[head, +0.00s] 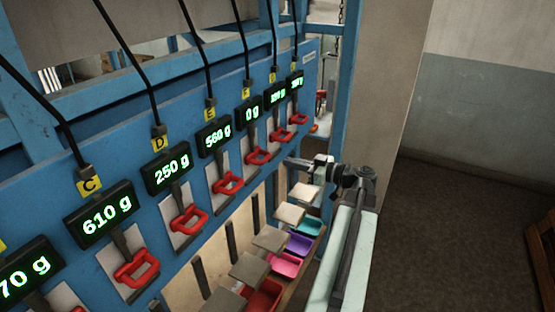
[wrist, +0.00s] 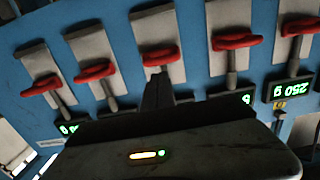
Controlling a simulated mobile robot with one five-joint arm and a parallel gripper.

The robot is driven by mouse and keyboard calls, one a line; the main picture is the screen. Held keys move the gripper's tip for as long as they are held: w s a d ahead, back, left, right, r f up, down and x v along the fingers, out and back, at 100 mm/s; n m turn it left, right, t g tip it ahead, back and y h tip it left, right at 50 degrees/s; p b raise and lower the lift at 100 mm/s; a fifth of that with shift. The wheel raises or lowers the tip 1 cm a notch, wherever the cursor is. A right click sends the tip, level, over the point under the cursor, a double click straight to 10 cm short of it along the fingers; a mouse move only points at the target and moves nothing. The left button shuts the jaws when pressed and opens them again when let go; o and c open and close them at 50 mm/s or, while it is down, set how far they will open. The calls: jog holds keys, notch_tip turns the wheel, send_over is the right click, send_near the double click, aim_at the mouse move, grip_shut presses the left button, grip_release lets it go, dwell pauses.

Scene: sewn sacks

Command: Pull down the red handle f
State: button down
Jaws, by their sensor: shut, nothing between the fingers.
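A blue panel (head: 190,110) carries a row of red loop handles, each below a lit display and a yellow letter tag. The handle that I take as f (head: 258,156) hangs below the small F tag (head: 245,91) and the 0 g display (head: 249,115). In the wrist view, which is upside down, handle f (wrist: 159,56) appears at the middle. My gripper (head: 289,161) is shut and empty, in front of the row. Its dark fingers (wrist: 157,84) point at handle f in the wrist view. I cannot tell whether they touch it.
Neighbouring handles E (head: 228,183) and G (head: 280,136) sit close on either side. Beige flaps (head: 289,214) and coloured bins, one pink (head: 285,264), stand below the panel. Black cables (head: 125,50) run above. The floor (head: 460,230) at the right is largely clear.

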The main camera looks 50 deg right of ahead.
jog(key=v, duration=0.3)
jog(key=shift+s+r, duration=0.1)
jog(key=shift+s, duration=0.25)
dwell(0.6)
